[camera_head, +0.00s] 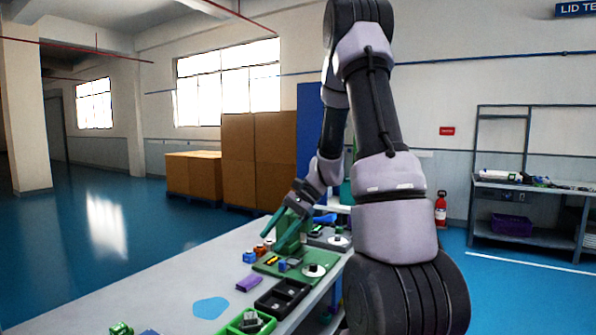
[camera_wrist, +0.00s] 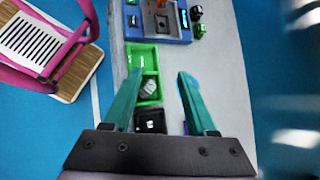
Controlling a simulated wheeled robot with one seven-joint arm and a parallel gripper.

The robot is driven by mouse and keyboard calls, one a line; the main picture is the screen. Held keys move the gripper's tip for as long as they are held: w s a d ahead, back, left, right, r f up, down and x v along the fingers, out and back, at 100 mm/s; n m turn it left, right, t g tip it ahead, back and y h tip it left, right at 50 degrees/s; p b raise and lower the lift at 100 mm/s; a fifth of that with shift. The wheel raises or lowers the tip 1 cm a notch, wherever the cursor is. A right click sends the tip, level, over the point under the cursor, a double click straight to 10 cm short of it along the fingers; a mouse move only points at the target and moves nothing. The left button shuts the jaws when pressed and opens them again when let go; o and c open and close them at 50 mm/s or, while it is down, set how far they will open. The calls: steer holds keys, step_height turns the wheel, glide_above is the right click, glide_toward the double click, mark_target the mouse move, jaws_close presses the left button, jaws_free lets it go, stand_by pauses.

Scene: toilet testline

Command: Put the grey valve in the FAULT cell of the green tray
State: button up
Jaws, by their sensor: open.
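The green tray (camera_wrist: 157,73) lies below my gripper (camera_wrist: 160,73) in the wrist view, with two cells showing. A small grey piece, seemingly the grey valve (camera_wrist: 148,88), sits in the cell nearer my gripper; the other cell looks empty of parts. I cannot read a FAULT label. In the head view the green tray (camera_head: 232,331) is at the bottom edge, partly cut off, with grey pieces in it. My gripper (camera_head: 281,233) is open, its green fingers apart with nothing seen between them, above the table and away from the grey piece.
A black tray (camera_head: 263,303) adjoins the green tray. A green board (camera_head: 290,272) with small parts, a purple block (camera_head: 249,284) and a blue patch (camera_head: 210,308) are on the table. A blue fixture (camera_wrist: 178,38) stands beyond the tray.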

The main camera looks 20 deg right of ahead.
steer(key=s+r+n+t+h, duration=0.6)
steer(key=s+r, duration=1.1)
steer(key=r, duration=0.3)
steer(key=shift+a+n+t+h, duration=0.35)
steer(key=shift+n+t+h, duration=0.05)
steer(key=shift+n+t, duration=0.4)
